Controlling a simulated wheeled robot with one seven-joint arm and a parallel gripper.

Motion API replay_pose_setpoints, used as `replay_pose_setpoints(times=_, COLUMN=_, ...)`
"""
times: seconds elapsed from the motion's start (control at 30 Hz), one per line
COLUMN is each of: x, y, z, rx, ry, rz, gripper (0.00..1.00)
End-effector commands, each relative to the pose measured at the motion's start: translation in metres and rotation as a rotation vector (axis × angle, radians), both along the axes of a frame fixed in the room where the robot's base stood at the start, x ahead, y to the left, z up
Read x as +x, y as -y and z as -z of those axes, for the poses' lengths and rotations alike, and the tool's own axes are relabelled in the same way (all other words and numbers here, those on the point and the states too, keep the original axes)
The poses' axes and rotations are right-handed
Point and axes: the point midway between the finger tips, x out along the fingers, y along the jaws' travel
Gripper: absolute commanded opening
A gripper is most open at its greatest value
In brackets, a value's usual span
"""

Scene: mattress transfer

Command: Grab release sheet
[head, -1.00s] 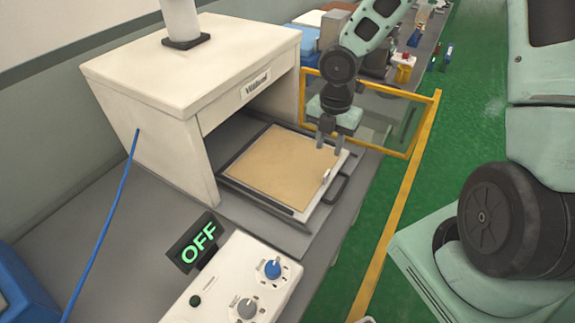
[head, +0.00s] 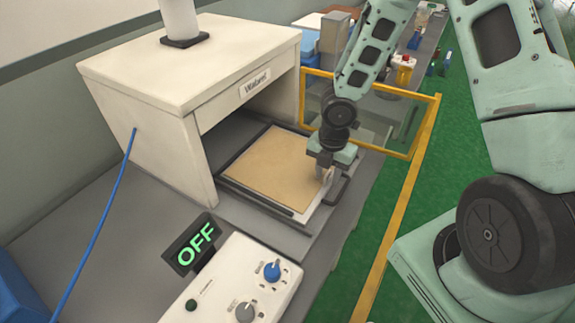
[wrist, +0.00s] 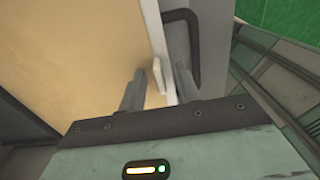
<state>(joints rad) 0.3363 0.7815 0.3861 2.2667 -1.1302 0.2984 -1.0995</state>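The release sheet (head: 268,166) appears to be the flat tan sheet lying on the tray (head: 292,211) in front of the white press. It also fills the left of the wrist view (wrist: 75,50). A small white tab (wrist: 158,76) stands at its right edge. My gripper (head: 325,176) is low over that edge, pointing down. In the wrist view my gripper (wrist: 158,86) has its two fingers apart, with the tab between them and gaps showing. Whether the fingertips touch the tray is hidden.
The white press (head: 190,90) stands behind the tray with its front open. A dark handle (head: 337,190) sits at the tray's right edge. A yellow-framed clear guard (head: 425,125) is behind my arm. A control box (head: 240,285) and an OFF sign (head: 194,244) are in front.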

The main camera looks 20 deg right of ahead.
Motion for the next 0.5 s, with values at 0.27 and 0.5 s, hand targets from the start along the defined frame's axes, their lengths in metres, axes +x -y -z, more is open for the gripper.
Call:
replay_pose_setpoints(times=0.27, x=0.0001, y=0.0, z=-0.0006, rx=0.0, ry=0.0, rz=0.0, gripper=0.0)
replay_pose_setpoints(times=0.5, x=0.0003, y=-0.0001, z=-0.0012, rx=0.001, ry=0.001, rz=0.0, gripper=0.0)
